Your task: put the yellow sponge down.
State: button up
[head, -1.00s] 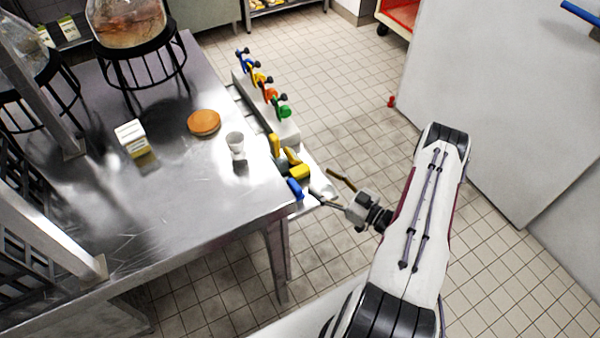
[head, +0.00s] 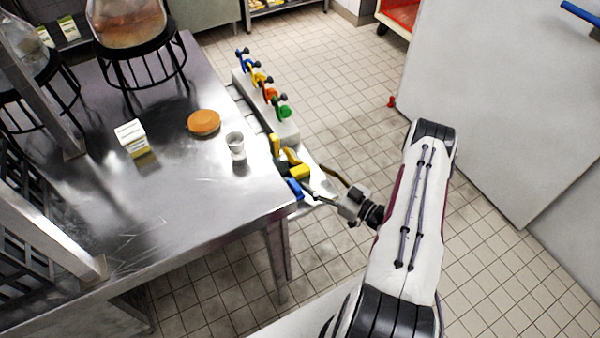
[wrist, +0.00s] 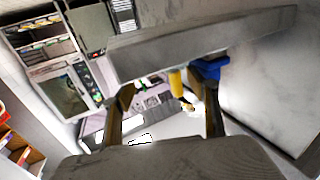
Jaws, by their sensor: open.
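A yellow block (head: 299,172), which may be the yellow sponge, sits among coloured items at the table's right edge. Its lower part is hard to make out. My gripper (head: 320,186) is just right of it, beyond the table edge. In the wrist view my gripper (wrist: 168,95) has its two fingers spread, with nothing clearly held between them. A yellow piece (wrist: 177,82) shows beyond the fingers; I cannot tell if it is the same block.
A blue item (head: 294,188) lies beside the yellow block. A white cup (head: 236,146), an orange-brown disc (head: 203,122) and a pale carton (head: 132,138) stand on the steel table (head: 190,210). A rack with coloured taps (head: 268,95) runs along the right edge. The table's front is clear.

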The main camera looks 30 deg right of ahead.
aim_at(305, 172)
jog(key=shift+w+a, duration=0.1)
jog(key=shift+x, duration=2.5)
jog(key=shift+a+f, duration=0.1)
jog(key=shift+f, duration=0.05)
jog(key=c, duration=0.7)
jog(key=shift+r, duration=5)
